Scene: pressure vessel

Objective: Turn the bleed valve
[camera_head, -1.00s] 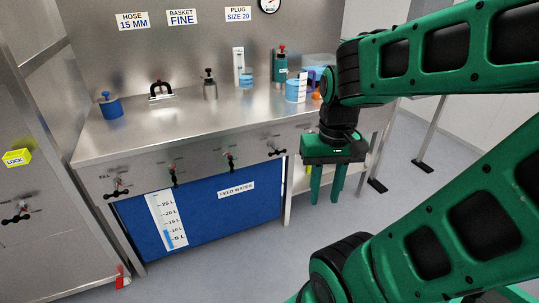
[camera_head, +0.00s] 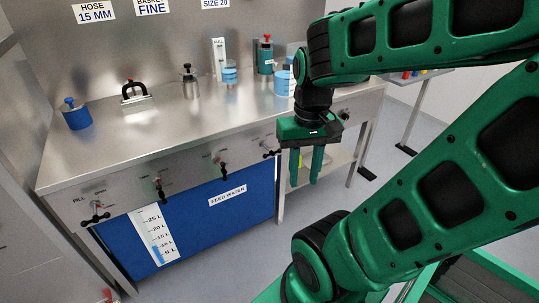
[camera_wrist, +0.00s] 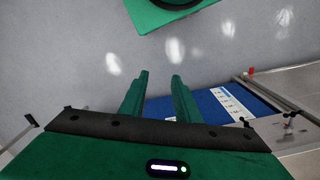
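Several small valves line the front panel of the steel bench. Another dark-handled valve (camera_head: 270,151) sits close left of my gripper. Their other labels are too small to read, so I cannot tell which is the bleed valve. My gripper (camera_head: 305,182) points down in front of the bench's right part, empty and touching no valve. In the wrist view its fingers (camera_wrist: 158,74) stand apart over the floor.
The bench top (camera_head: 150,140) carries a blue canister (camera_head: 76,114), a black handle (camera_head: 134,91) and several bottles at the back. A blue feed water tank (camera_head: 205,220) with a level scale is below the panel. Grey floor lies in front.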

